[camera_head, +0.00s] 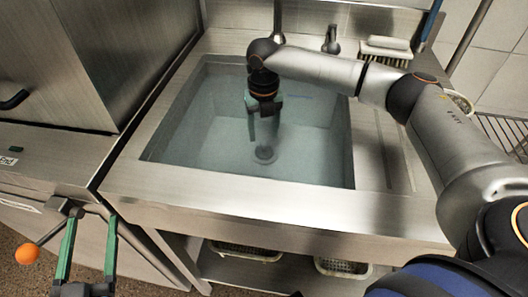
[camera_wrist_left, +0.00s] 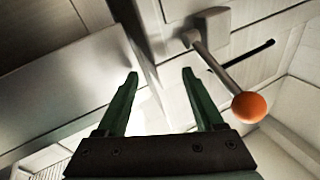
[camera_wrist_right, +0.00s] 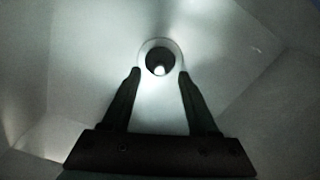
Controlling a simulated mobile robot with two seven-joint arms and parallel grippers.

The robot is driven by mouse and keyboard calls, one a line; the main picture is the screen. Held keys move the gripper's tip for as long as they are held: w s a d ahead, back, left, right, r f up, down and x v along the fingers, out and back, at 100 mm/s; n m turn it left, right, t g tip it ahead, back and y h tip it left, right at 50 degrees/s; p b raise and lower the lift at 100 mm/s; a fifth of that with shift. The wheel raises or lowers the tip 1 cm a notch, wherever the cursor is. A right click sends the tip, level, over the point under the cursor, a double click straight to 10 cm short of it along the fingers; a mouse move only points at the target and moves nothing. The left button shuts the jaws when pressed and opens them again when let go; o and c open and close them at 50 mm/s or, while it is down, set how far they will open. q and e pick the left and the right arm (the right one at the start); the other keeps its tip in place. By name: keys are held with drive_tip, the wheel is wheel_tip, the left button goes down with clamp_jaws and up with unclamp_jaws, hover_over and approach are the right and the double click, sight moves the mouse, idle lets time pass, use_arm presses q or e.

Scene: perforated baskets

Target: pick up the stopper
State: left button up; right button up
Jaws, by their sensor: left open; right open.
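The stopper (camera_head: 265,155) is small and round, at the bottom of the sink basin (camera_head: 205,125). In the right wrist view the stopper (camera_wrist_right: 160,62) shows as a pale ring with a dark centre and a bright knob, lined up between the fingertips. My right gripper (camera_head: 262,137) is open, points down inside the basin and is above the stopper; whether it touches cannot be told. It also shows in the right wrist view (camera_wrist_right: 160,74). My left gripper (camera_head: 93,215) is open and empty, outside the sink at lower left; it also shows in the left wrist view (camera_wrist_left: 160,73).
A lever with an orange ball (camera_head: 27,253) is close to my left gripper. A faucet (camera_head: 331,40) and a brush (camera_head: 386,48) are behind the basin. Perforated baskets (camera_head: 243,252) sit on the shelf below. The basin walls surround my right gripper.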

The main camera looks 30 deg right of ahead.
sight(264, 143)
wheel_tip(264, 143, down, 3)
drive_tip(key=shift+s+f+b, duration=0.15)
drive_tip(key=shift+f+b, duration=0.05)
drive_tip(key=shift+b, duration=0.35)
drive_tip(key=shift+f, duration=0.25)
use_arm(q)
wheel_tip(264, 143, up, 8)
drive_tip(key=s+m+t+h, duration=0.2)
drive_tip(key=h, duration=0.1)
drive_tip(key=shift+d+t, duration=0.35)
drive_tip(key=shift+t, duration=0.05)
drive_tip(key=shift+f, duration=0.15)
use_arm(e)
drive_tip(key=shift+c, duration=0.3)
clamp_jaws()
